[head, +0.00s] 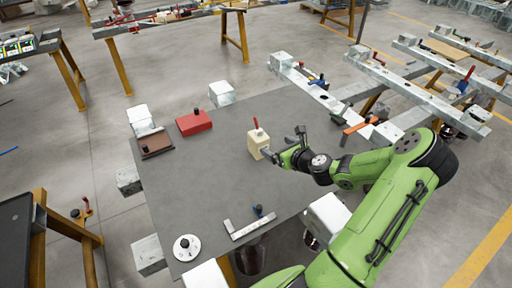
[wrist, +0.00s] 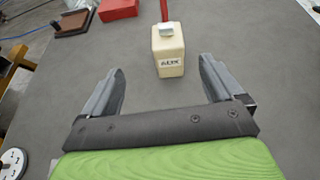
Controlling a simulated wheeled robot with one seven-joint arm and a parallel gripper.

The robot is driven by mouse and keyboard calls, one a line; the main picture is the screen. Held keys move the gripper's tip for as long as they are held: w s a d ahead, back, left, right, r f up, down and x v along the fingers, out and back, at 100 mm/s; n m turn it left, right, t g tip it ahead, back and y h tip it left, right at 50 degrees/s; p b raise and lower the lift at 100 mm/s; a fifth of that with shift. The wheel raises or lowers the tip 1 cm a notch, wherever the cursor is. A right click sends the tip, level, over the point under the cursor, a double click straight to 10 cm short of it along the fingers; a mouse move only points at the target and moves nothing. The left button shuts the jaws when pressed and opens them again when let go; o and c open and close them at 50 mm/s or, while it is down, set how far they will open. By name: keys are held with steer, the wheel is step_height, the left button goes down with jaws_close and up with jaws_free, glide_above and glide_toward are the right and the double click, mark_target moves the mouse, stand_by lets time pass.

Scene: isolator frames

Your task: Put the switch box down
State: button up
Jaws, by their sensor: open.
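The switch box (head: 258,143) is a small cream box with a red lever on top. It stands upright on the grey tabletop (head: 185,205). It also shows in the wrist view (wrist: 168,52), with dark lettering on its near face. My gripper (head: 272,152) is close to the box on its right side in the head view. In the wrist view my gripper (wrist: 162,85) has its two fingers wide apart, with bare table between them. The box is just beyond the fingertips, and neither finger appears to touch it.
A red block (head: 194,123) and a brown tray-like piece (head: 156,144) lie towards the back left. A white disc (head: 187,247) and a metal angle piece (head: 243,228) lie near the front. Metal blocks stand around the table edge. Bare tabletop surrounds the box.

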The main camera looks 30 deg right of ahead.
mark_target(260, 135)
steer(key=shift+m+h, duration=0.3)
steer(key=shift+m, duration=0.1)
steer(key=b+x, duration=0.1)
steer(key=x, duration=0.9)
steer(key=b+x, duration=0.1)
steer(key=x, duration=0.5)
steer(key=shift+s+d+b, duration=0.1)
steer(key=shift+d+b, duration=0.2)
steer(key=shift+d, duration=0.1)
steer(key=shift+s, duration=0.1)
steer(key=shift+r, duration=0.15)
jaws_close()
step_height(260, 135, up, 10)
steer(key=p, duration=0.2)
steer(key=shift+p, duration=0.35)
